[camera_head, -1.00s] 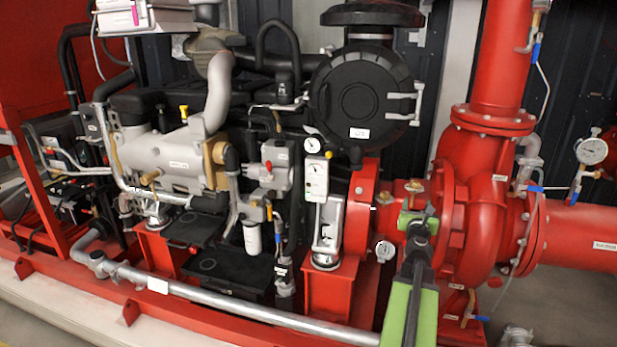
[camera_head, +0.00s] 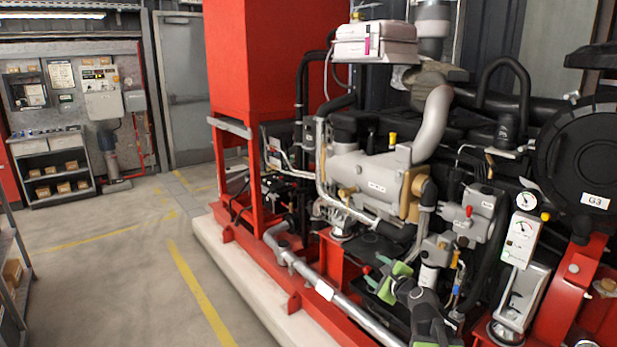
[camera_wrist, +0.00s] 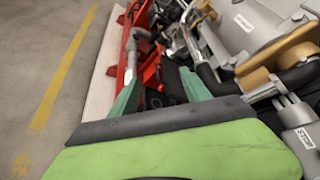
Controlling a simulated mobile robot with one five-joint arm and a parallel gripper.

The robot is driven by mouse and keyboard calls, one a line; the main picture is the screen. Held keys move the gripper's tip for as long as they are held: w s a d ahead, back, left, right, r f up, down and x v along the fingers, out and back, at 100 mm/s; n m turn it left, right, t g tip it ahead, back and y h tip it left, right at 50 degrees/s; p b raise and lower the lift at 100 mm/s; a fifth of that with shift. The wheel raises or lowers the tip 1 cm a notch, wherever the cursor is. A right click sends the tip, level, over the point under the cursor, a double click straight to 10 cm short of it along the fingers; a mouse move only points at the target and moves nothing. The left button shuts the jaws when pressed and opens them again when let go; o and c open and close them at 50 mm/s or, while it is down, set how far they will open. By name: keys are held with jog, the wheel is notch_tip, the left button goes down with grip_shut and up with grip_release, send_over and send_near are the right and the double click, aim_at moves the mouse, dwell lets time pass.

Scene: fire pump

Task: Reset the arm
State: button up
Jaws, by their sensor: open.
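My green and dark grey arm shows at the lower right of the head view, with my gripper (camera_head: 392,280) in front of the engine's lower side. Beyond the fingers lie the red base frame and dark parts of the engine. The grey engine (camera_head: 370,180) stands behind the arm. I cannot tell the exact gap between the arm and the engine.
A silver pipe (camera_head: 350,308) runs along the red base frame (camera_head: 255,255). A tall red cabinet (camera_head: 258,80) stands at the engine's left end. Open floor (camera_head: 110,260) with yellow lines lies left. A shelf unit (camera_head: 52,168) and grey door (camera_head: 185,85) are at the back.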

jog(key=s+a+f+n+g+y, duration=0.1)
jog(key=s+a+f+n+g, duration=0.35)
jog(key=a+f+n, duration=0.2)
jog(key=s+a+f+n+g, duration=0.3)
jog(key=s+a+f+n, duration=0.25)
jog(key=a, duration=0.25)
jog(key=s+d+f+n+g+h, duration=0.2)
jog(key=s+d+n+g, duration=0.15)
jog(key=s+n, duration=0.2)
jog(key=s+d+f+n+g+h, duration=0.2)
jog(key=s+d+f+n+g, duration=0.1)
jog(key=s+d+n, duration=0.3)
notch_tip(320, 180, up, 18)
jog(key=s+a+p, duration=0.1)
jog(key=p, duration=1.6)
jog(key=shift+a, duration=0.3)
jog(key=shift+m, duration=0.25)
